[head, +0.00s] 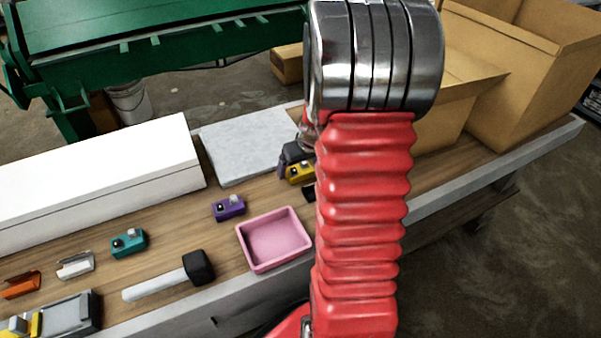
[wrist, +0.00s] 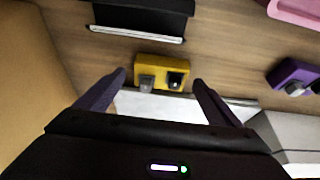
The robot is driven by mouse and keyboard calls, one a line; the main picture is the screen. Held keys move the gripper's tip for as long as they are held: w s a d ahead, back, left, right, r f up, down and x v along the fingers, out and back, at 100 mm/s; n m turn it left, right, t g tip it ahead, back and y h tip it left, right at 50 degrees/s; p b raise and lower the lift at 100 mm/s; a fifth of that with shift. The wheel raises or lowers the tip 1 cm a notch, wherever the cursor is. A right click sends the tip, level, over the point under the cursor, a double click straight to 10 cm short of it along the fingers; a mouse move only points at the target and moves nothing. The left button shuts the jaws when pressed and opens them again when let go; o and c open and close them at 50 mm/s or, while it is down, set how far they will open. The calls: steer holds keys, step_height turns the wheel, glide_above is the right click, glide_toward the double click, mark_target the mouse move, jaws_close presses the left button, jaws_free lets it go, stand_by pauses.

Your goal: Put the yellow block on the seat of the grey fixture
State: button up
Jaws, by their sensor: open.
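The yellow block (head: 300,172) lies on the wooden bench beside the grey slab, partly hidden by my arm. In the wrist view the yellow block (wrist: 163,68) shows a grey knob and a black knob on top. My gripper (wrist: 160,78) is open, with one purple finger to each side of the block's near edge; I cannot tell if they touch it. In the head view my gripper (head: 291,158) is right by the block and mostly hidden. A light grey, channel-shaped piece (head: 76,265), which looks like the grey fixture, sits empty at the bench's left.
A purple block (head: 228,207), teal block (head: 129,242), orange channel (head: 21,284), mallet (head: 170,278) and pink tray (head: 274,240) lie on the bench. A black item (wrist: 140,18) lies beyond the yellow block. A white box (head: 100,180), grey slab (head: 247,146) and cardboard boxes (head: 535,65) border it.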

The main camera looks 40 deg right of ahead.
mark_target(300, 171)
steer(key=shift+c, duration=0.4)
steer(key=c, duration=1.5)
steer(key=shift+r, duration=5.1)
